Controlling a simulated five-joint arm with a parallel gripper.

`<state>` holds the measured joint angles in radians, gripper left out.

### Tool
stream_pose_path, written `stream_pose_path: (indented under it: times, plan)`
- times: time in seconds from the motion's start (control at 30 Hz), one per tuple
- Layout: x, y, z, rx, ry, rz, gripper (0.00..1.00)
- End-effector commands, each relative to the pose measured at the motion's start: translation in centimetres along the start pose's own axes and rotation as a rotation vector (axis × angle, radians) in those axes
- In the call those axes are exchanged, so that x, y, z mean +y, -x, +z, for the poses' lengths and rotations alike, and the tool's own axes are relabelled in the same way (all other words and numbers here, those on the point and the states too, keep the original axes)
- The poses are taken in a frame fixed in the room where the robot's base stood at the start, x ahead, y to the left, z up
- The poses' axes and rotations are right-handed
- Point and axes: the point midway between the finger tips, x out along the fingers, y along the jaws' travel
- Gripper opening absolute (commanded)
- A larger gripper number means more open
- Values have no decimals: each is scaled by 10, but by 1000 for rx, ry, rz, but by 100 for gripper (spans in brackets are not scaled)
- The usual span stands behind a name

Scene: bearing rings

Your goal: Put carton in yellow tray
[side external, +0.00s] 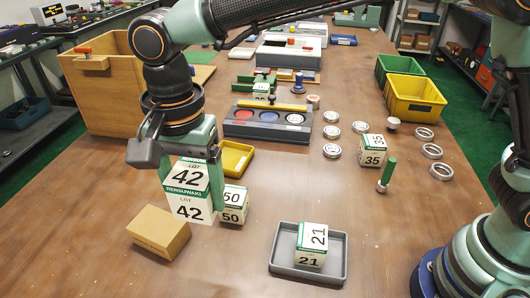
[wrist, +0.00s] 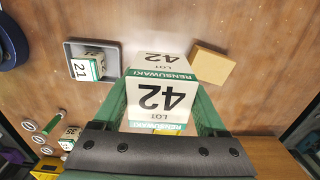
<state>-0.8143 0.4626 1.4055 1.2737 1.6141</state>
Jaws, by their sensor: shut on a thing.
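A white and green carton marked 42 (side external: 190,208) is between the fingers of my gripper (side external: 192,180), which is shut on it. It also shows in the wrist view (wrist: 160,95), with a green finger on each side. I cannot tell how far it is above the table. The yellow tray (side external: 238,158) lies behind the carton, partly hidden by my gripper and a carton marked 50 (side external: 232,208). Only a sliver of yellow shows past the held carton in the wrist view.
A plain brown box (side external: 159,232) lies in front at left. A grey tray (side external: 283,270) holds a carton marked 21 (side external: 312,240). A carton marked 35 (side external: 372,150), several metal rings (side external: 332,150) and a green-handled stamp (side external: 387,175) stand at right. A wooden bin (side external: 105,100) stands at back left.

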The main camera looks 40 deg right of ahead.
Motion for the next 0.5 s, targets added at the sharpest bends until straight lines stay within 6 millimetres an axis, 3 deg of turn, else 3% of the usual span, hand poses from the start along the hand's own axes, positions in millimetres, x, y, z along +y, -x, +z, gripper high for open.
stream_pose_path:
  times: [0.23,0.5]
  plan:
    - [-38,-26,-105,0,134,0,0]
    - [-45,-58,-219,1,290,-1,0]
